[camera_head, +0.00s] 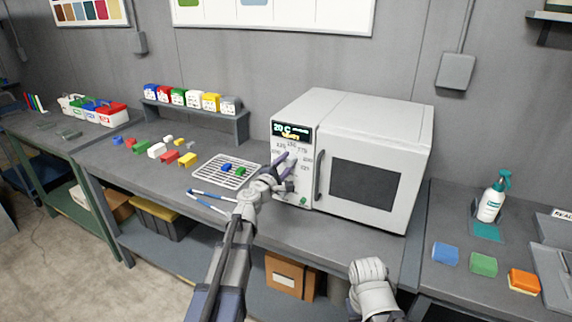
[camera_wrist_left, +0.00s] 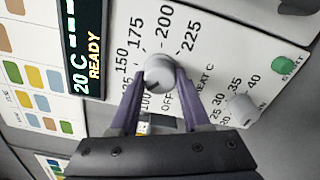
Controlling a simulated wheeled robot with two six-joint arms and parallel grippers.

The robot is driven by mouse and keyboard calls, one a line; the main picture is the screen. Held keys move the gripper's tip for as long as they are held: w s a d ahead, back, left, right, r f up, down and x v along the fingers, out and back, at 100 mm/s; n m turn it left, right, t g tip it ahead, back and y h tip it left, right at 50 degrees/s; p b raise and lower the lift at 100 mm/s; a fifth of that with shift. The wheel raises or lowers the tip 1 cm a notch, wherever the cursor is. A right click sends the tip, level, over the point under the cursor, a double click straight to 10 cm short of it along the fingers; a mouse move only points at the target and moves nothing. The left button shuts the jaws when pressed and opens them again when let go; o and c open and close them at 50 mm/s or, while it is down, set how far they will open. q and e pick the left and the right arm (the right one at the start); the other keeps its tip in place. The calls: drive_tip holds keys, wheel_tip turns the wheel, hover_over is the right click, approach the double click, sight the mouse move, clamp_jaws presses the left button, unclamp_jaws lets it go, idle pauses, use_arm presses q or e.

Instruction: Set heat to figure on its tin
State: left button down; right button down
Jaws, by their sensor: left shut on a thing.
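The white oven (camera_head: 372,125) stands on the bench, its display (camera_head: 290,131) reading 20 C; in the left wrist view the display (camera_wrist_left: 84,50) also reads READY. My left gripper (camera_head: 286,172) is at the control panel. In the wrist view its fingers (camera_wrist_left: 160,76) are shut on the grey heat knob (camera_wrist_left: 158,68), one on each side. Figures from 100 to 225 and OFF ring the knob. A dark mark on its lower edge faces roughly toward OFF and 100. Several coloured tins (camera_head: 194,98) stand on a small shelf; their figures are too small to read. My right gripper (camera_head: 367,272) hangs low, jaws unclear.
A wire rack (camera_head: 207,171) with a blue and a green piece lies left of the oven. Loose coloured blocks (camera_head: 157,150) lie further left. A second knob (camera_wrist_left: 243,108) and a green button (camera_wrist_left: 283,65) are near the heat knob. A spray bottle (camera_head: 492,199) stands right.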

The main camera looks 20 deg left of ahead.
use_arm(q)
drive_tip(key=m, duration=0.4)
drive_tip(key=shift+m, duration=2.8)
drive_tip(key=shift+c, duration=1.8)
unclamp_jaws()
drive_tip(key=shift+s+r, duration=0.1)
drive_tip(key=s+a, duration=0.1)
drive_tip(key=s, duration=0.6)
drive_tip(key=shift+s+a, duration=0.2)
drive_tip(key=shift+s, duration=0.1)
